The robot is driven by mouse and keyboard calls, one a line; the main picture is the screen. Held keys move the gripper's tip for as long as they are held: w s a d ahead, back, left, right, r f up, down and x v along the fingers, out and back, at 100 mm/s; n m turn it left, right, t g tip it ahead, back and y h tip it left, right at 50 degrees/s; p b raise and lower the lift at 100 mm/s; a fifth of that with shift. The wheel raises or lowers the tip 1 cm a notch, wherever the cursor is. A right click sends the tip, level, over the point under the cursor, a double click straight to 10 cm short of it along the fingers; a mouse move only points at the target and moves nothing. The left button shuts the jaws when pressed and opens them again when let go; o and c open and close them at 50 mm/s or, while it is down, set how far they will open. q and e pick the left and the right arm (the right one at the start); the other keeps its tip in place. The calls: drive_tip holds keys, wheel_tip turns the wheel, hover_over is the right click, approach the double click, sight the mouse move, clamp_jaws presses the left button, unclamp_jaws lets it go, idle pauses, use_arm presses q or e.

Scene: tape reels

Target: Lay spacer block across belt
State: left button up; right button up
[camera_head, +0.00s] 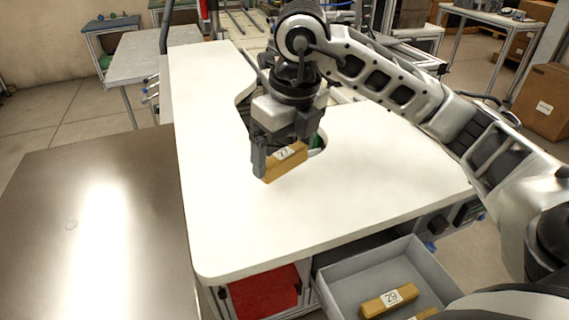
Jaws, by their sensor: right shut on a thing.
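A tan spacer block (287,165) with a white number label is in my right gripper (272,158). The gripper points down and is shut on the block, which is tilted and seems held above the white worktop (235,225), near its curved cutout. The gap under the block is hard to judge. More tan blocks, one of them labelled 29 (388,300), lie in a grey bin (345,285) at the bottom right. No surface is clearly recognisable as the belt. My left gripper is not in view.
The front of the white worktop is clear. A red box (265,292) sits beneath it. Cardboard boxes (545,100) stand at the far right.

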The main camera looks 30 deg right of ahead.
sight(285, 166)
drive_tip(key=f, duration=0.3)
drive_tip(key=shift+w+d+f+p, duration=0.15)
drive_tip(key=shift+w+d+p, duration=0.05)
drive_tip(key=shift+w+p, duration=0.15)
drive_tip(key=shift+f, duration=0.4)
drive_tip(key=shift+f, duration=0.1)
drive_tip(key=o, duration=0.8)
drive_tip(key=shift+c, duration=0.2)
